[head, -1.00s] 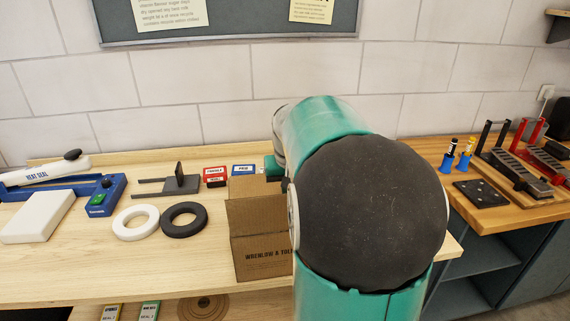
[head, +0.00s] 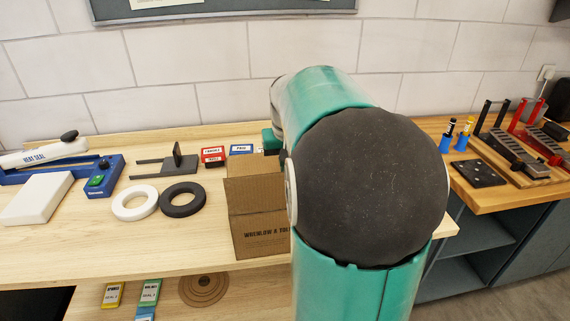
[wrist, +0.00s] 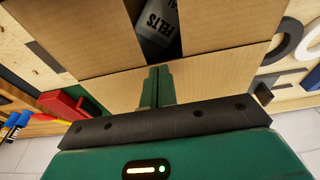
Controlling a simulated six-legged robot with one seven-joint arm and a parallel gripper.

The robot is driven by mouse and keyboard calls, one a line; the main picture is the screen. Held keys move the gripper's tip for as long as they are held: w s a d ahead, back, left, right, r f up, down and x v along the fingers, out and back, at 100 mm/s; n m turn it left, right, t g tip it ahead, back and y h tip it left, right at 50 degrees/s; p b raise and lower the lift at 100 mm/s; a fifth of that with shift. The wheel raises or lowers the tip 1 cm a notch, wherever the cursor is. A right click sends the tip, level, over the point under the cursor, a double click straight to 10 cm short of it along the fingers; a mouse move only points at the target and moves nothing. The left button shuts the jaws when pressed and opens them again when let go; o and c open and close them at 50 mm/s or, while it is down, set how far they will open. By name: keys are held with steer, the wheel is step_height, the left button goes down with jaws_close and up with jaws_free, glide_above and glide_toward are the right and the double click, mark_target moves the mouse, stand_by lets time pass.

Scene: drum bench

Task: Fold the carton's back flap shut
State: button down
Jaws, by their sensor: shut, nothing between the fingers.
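The brown cardboard carton (head: 260,236) stands near the front edge of the bench in the head view, its right part hidden by my arm. In the wrist view, two cardboard panels (wrist: 65,32) lie either side of a gap. Through the gap a grey item lettered FELTS (wrist: 157,28) shows inside. The back flap (wrist: 207,78) appears to be the strip below the crease, on the wall side. My gripper (wrist: 157,72) is shut and empty, its fingertips in front of this flap. Whether they touch it I cannot tell.
A white ring (head: 135,203) and a black ring (head: 183,199) lie left of the carton. A dark metal stand (head: 178,162), a red box (head: 213,155) and a blue box (head: 241,149) are behind. A blue heat sealer (head: 100,180) is at left. Bare bench lies front left.

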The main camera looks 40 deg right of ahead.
steer(key=s+a+v, duration=0.1)
steer(key=s+v, duration=0.1)
steer(key=v, duration=1.1)
steer(key=shift+a+f, duration=0.15)
steer(key=shift+a, duration=0.05)
steer(key=shift+s, duration=0.2)
